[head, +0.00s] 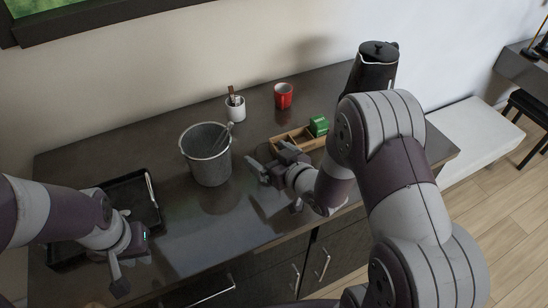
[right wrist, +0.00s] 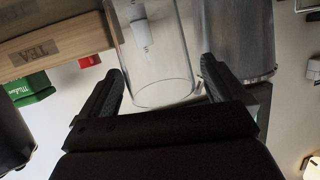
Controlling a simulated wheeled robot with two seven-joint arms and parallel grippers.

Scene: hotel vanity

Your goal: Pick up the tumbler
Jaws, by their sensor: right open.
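The tumbler (right wrist: 160,62) is a clear glass cylinder, seen up close in the right wrist view. I cannot make it out in the head view, where my right gripper lies over that spot. My right gripper (right wrist: 162,78) is open, with one finger to each side of the tumbler in the picture. Gaps show between the fingers and the glass. In the head view the right gripper (head: 268,164) is low over the counter, between the bucket and the tea box. My left gripper (head: 122,268) is near the black tray at the left; its jaw opening is unclear.
A grey bucket (head: 207,160) with tongs stands left of my right gripper. A wooden tea box (head: 291,138) holding a green packet (head: 319,126) is to its right. A black tray (head: 117,190) lies left.

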